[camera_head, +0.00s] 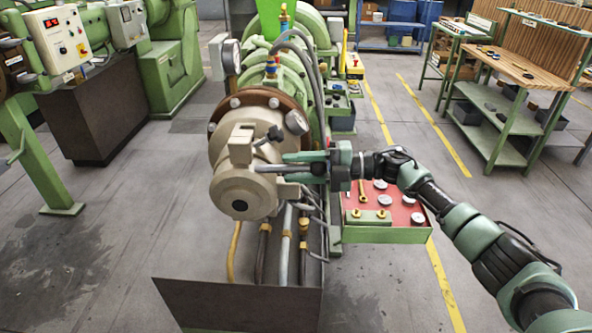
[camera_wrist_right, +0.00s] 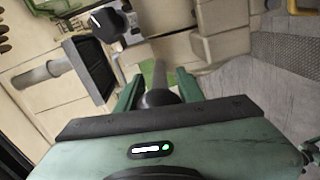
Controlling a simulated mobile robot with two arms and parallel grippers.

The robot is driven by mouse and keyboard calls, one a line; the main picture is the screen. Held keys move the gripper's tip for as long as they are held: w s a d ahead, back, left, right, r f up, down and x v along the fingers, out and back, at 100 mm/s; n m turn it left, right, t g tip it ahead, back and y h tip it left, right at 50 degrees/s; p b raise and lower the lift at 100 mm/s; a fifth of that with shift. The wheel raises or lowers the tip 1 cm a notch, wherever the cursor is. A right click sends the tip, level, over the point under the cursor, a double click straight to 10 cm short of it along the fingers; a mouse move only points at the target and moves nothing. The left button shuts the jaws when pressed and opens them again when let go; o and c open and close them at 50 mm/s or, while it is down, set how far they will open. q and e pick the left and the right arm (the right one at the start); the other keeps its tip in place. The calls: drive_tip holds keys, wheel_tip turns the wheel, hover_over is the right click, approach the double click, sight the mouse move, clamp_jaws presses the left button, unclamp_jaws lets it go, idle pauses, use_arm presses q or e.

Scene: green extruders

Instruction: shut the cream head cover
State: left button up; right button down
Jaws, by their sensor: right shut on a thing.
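The cream head cover (camera_head: 240,190) is at the front end of the extruder, with a rounded cap low on its face. It fills much of the background in the right wrist view. A short grey bar handle (camera_head: 268,168) sticks out to its right. My right gripper (camera_head: 285,163) reaches in from the right and is shut on this handle. In the right wrist view the handle's dark end (camera_wrist_right: 158,97) sits between the green fingers. I cannot tell from here whether a gap is left between cover and barrel. My left gripper is not in view.
A red-topped tray (camera_head: 385,197) with gauges and brass fittings stands below my right forearm. Hoses and a dark base box (camera_head: 240,300) are below.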

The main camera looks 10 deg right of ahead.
drive_tip(key=shift+w+r, duration=0.1)
drive_tip(key=shift+r, duration=0.15)
drive_tip(key=c, duration=1.1)
unclamp_jaws()
drive_tip(key=shift+o, duration=0.9)
drive_tip(key=shift+w+f, duration=0.1)
drive_tip(key=shift+f, duration=0.1)
drive_tip(key=shift+d, duration=0.3)
drive_tip(key=b+v, duration=0.3)
drive_tip(key=v, duration=0.3)
drive_tip(key=shift+d, duration=0.25)
drive_tip(key=shift+s+d+r, duration=0.15)
drive_tip(key=shift+s+d, duration=0.05)
drive_tip(key=shift+d, duration=0.15)
